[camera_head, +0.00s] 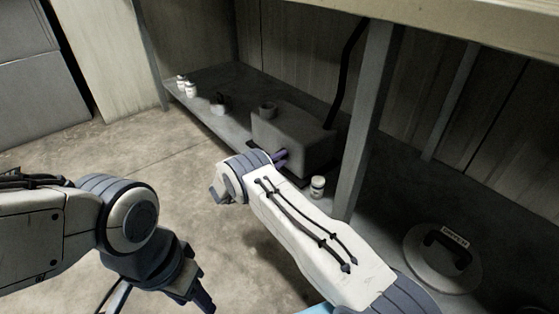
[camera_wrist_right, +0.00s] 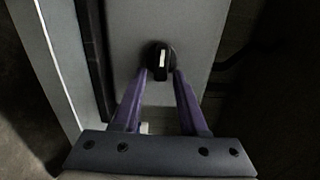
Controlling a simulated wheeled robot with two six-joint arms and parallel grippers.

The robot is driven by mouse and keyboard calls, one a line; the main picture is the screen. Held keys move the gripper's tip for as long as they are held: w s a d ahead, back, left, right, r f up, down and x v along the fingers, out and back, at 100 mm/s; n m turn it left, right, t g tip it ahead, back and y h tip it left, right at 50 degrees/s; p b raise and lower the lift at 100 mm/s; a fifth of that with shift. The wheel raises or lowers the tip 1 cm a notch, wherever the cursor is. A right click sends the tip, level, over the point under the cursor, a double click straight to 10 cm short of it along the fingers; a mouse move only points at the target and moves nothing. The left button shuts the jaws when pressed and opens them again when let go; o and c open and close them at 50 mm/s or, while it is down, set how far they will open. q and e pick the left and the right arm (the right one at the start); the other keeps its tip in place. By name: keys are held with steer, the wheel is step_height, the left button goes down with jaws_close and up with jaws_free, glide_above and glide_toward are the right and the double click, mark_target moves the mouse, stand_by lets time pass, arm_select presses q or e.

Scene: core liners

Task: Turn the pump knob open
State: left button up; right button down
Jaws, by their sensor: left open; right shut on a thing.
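The pump is a grey box (camera_head: 300,138) on the low shelf. Its knob (camera_wrist_right: 160,60) is black and round with a white bar, which stands nearly upright in the right wrist view. My right gripper (camera_wrist_right: 161,78) has its two purple fingers on either side of the knob, shut on it. In the head view my right wrist hides the knob, and only a bit of the purple fingers (camera_head: 281,157) shows at the pump's front. My left gripper (camera_head: 205,305) hangs over the floor at the lower left, away from the pump, open and empty.
Small white jars (camera_head: 190,89) stand on the shelf's far left, and another jar (camera_head: 317,187) stands right of the pump. A grey post (camera_head: 366,120) rises beside it. A round lid with a handle (camera_head: 422,262) lies at the right. The floor (camera_head: 130,150) at left is clear.

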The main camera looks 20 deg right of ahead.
steer(key=c, duration=0.8)
jaws_free()
steer(key=shift+a, duration=0.1)
steer(key=shift+s+a, duration=0.1)
steer(key=shift+a, duration=0.25)
steer(key=p+v, duration=0.3)
steer(key=v, duration=0.6)
steer(key=shift+s+a+p, duration=0.15)
steer(key=shift+a+p, duration=0.2)
steer(key=shift+p, duration=0.05)
